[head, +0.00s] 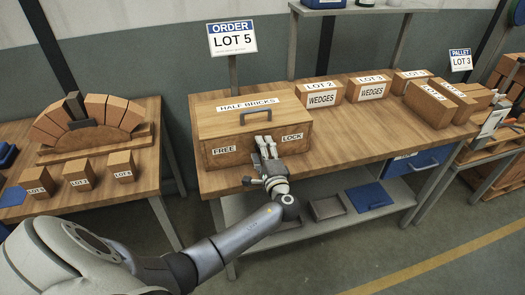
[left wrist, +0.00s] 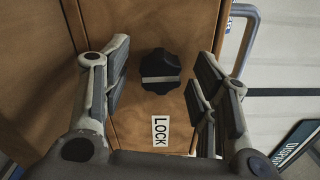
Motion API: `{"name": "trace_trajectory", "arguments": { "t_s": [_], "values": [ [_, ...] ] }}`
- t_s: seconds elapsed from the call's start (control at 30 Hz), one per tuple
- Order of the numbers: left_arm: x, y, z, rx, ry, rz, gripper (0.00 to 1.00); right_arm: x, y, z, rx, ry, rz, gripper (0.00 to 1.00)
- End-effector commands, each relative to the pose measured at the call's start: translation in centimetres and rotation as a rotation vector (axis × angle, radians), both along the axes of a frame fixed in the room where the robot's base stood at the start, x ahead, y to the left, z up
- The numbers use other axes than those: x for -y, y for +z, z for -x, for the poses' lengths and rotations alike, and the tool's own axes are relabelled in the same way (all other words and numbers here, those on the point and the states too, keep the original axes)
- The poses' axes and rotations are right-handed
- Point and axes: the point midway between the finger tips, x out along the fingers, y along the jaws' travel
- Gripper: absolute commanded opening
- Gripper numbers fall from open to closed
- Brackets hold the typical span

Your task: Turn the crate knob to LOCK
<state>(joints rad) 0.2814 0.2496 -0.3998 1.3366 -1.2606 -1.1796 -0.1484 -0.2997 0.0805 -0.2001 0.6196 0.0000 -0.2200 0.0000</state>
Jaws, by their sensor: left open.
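The wooden crate (head: 220,124) marked HALF BRICKS stands on the middle table with a dark handle on its lid. Its front face carries a FREE label (head: 223,150) on the left and a LOCK label (head: 292,137) on the right. My left gripper (head: 266,147) is at the front face between the labels and hides the knob there. In the left wrist view the black lobed knob (left wrist: 161,66) with a white bar lies between my open fingers (left wrist: 163,75), with gaps on both sides. The bar lies across the picture; the LOCK label (left wrist: 160,131) is below it. My right gripper is not in view.
WEDGES boxes (head: 319,94) and more cartons (head: 430,103) stand right of the crate. A brick arch (head: 92,120) and small lot blocks (head: 78,177) are on the left table. A lower shelf with trays (head: 327,208) is below the table's front edge (head: 345,166).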

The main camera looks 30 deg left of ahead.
Motion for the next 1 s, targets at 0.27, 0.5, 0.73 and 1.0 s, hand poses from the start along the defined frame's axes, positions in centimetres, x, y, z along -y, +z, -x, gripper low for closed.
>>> {"name": "trace_trajectory", "arguments": {
  "t_s": [0.27, 0.5, 0.73, 1.0],
  "values": [
    [2.3, -0.1, 1.9, -0.001, -0.002, 0.002, 0.54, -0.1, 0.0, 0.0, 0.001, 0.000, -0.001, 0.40],
    [6.2, -0.1, 5.3, -0.001, -0.001, 0.004, 0.54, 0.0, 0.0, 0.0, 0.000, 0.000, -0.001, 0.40],
    [8.6, 0.0, 7.4, -0.001, -0.001, 0.001, 0.54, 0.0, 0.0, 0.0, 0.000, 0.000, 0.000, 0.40],
    [9.2, 0.0, 7.8, 0.000, 0.000, 0.000, 0.54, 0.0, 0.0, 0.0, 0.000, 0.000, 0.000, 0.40]
  ]
}}
